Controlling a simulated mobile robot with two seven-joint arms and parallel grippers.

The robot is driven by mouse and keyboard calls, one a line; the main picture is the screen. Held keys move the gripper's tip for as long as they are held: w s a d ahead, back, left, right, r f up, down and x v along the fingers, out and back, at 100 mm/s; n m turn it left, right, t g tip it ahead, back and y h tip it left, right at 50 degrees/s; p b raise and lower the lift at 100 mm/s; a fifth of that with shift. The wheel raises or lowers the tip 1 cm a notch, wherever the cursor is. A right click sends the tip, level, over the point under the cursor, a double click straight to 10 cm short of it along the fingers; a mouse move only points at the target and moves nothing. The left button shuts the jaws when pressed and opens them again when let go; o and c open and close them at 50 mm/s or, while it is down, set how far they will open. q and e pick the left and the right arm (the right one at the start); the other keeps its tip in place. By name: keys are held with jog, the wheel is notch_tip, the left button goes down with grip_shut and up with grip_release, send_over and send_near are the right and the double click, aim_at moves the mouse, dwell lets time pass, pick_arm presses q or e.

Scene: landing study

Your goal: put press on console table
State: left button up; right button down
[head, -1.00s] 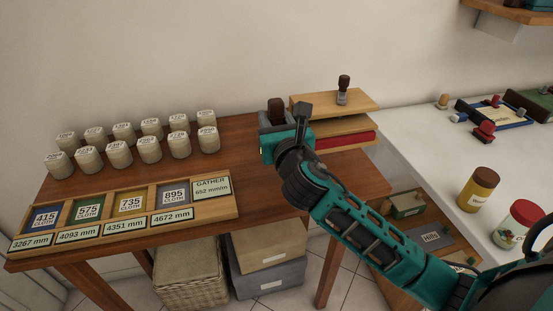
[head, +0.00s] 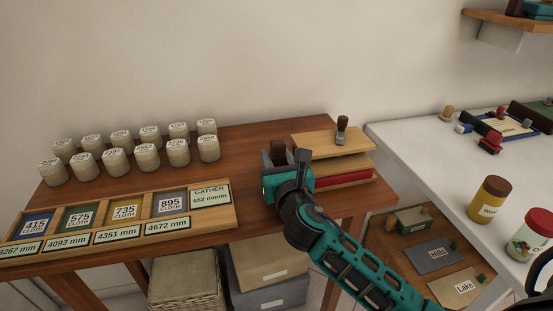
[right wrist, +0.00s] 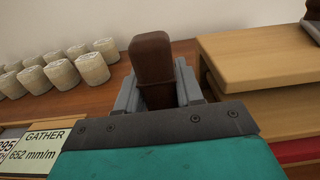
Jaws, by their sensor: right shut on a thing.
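The press (right wrist: 152,58) shows as an upright dark brown handle between the grey fingers of my right gripper (right wrist: 157,90) in the right wrist view. Its lower part is hidden by the gripper. In the head view the press (head: 277,151) and my right gripper (head: 276,165) are over the right part of the brown wooden console table (head: 245,150). My right gripper is shut on the press. I cannot tell whether the press touches the tabletop. My left gripper is not in view.
A two-level wooden stand (head: 320,143) with a stamp (head: 341,130) on top is close right of the gripper. Several pale jars (head: 150,155) stand at the back left. A labelled wooden tray (head: 222,217) lies along the front. A white counter (head: 430,155) is on the right.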

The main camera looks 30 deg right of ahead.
jog(key=c, duration=0.7)
grip_release()
jog(key=shift+s+a, duration=0.15)
jog(key=shift+s, duration=0.35)
jog(key=v, duration=1.1)
jog(key=shift+p, duration=0.35)
